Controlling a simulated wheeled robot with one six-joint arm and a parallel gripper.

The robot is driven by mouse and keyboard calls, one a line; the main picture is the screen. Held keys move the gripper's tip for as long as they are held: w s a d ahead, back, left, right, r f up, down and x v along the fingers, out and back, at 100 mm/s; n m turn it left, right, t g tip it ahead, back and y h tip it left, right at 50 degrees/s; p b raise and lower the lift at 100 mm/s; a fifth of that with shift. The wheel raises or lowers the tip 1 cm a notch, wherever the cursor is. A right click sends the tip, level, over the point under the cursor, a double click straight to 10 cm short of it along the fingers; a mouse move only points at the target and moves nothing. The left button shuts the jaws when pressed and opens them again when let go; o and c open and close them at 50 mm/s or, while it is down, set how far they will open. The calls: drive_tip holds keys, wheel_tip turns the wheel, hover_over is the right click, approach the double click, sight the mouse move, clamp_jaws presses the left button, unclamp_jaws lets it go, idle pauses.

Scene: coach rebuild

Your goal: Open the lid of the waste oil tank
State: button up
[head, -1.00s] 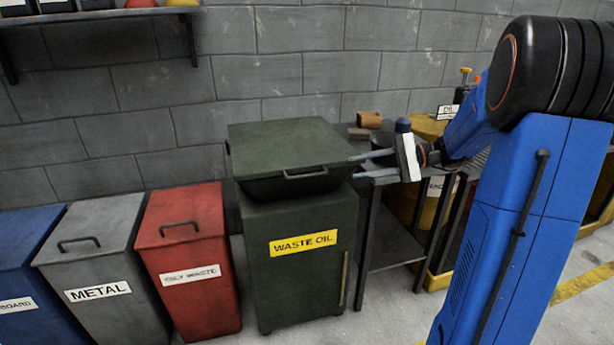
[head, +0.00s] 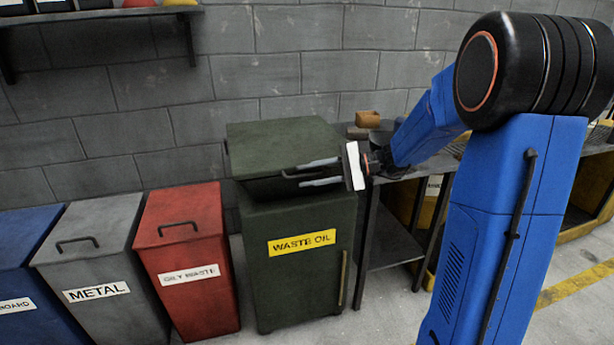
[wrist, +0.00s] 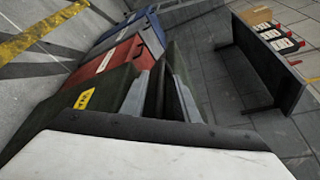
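The waste oil tank (head: 290,285) is a dark green cabinet with a yellow WASTE OIL label. In the wrist view the fingers (wrist: 170,95) reach out over the tank, whose yellow label (wrist: 84,98) shows at left.
A red oily waste bin (head: 188,255), a grey metal bin (head: 95,260) and a blue bin (head: 25,270) stand left of the tank. A dark workbench (head: 385,240) stands close on the right. A block wall is behind. A shelf (head: 100,15) hangs upper left.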

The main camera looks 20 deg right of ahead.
drive_tip(key=shift+w+a+f, duration=0.1)
drive_tip(key=shift+a, duration=0.25)
clamp_jaws()
